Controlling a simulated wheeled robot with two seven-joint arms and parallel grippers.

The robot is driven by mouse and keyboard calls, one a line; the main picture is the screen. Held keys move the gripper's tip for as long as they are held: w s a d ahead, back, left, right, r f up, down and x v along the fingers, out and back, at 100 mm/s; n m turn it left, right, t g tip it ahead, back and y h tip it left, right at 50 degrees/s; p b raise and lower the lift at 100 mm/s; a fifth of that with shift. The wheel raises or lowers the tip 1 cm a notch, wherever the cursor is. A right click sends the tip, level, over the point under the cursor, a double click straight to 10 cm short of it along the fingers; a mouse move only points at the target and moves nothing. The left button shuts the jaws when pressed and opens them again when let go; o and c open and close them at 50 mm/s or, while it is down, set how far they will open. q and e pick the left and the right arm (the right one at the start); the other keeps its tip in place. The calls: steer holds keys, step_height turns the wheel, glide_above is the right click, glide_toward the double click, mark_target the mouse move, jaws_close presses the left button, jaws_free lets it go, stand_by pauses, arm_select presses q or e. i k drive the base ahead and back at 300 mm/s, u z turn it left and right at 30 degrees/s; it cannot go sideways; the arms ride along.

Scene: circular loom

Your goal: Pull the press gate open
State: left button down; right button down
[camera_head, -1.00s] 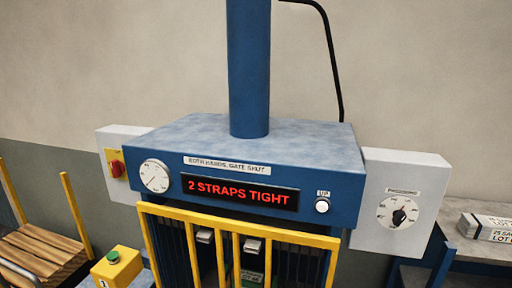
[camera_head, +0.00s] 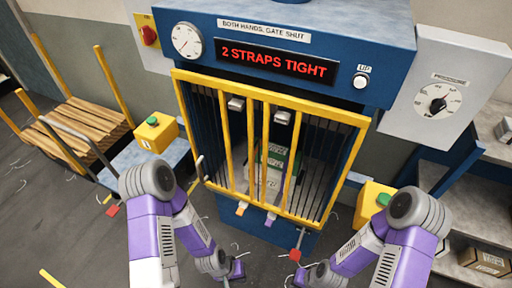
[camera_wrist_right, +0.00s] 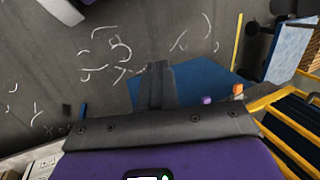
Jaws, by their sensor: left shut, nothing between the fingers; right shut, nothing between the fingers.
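The press gate (camera_head: 257,150), a yellow frame with yellow and dark bars, stands across the front of the blue press and looks shut. A grey handle (camera_head: 201,170) is at its left edge. Behind the bars is a pale and green bale (camera_head: 272,178), partly hidden. My left gripper (camera_head: 238,269) is low in front of the press, shut and empty, apart from the gate. My right gripper (camera_head: 299,276) is low and further right, shut and empty. Its closed fingers (camera_wrist_right: 157,85) point over the floor in the right wrist view, with the yellow gate frame (camera_wrist_right: 287,145) at right.
The display (camera_head: 275,62) reads "2 STRAPS TIGHT". Yellow button boxes stand at left (camera_head: 156,132) and right (camera_head: 372,203) of the press. A slatted cart (camera_head: 85,133) is at left, a shelf with boxes (camera_head: 484,258) at right. Scraps lie on the floor.

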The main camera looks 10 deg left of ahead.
mark_target(335, 114)
steer(key=u, duration=0.15)
steer(key=k, duration=0.25)
steer(key=u, duration=1.05)
steer(key=i, duration=1)
